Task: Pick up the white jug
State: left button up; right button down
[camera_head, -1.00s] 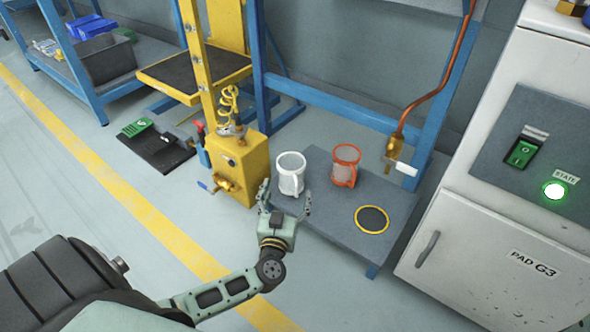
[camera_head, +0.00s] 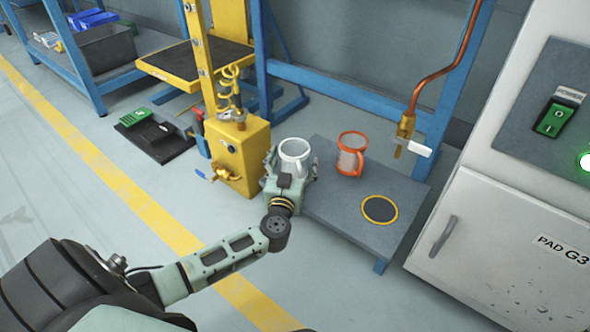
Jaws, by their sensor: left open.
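The white jug (camera_head: 294,150) stands upright near the left end of a low grey bench (camera_head: 330,218). My left gripper (camera_head: 291,164) is at the jug, with one finger on its left side and the other on its right. The fingers are open around it; whether they touch it I cannot tell. The jug's lower front is hidden behind the gripper. My right gripper is not in view.
An orange-rimmed jug (camera_head: 351,155) stands just right of the white one. A yellow-ringed dark disc (camera_head: 380,210) lies on the bench. A copper pipe with a brass valve (camera_head: 407,127) hangs above. A yellow machine (camera_head: 240,158) stands close left, a grey cabinet (camera_head: 500,235) right.

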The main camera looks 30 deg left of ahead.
pick_arm(q)
jog(key=c, duration=1.2)
jog(key=shift+c, duration=0.5)
jog(key=shift+r, duration=0.1)
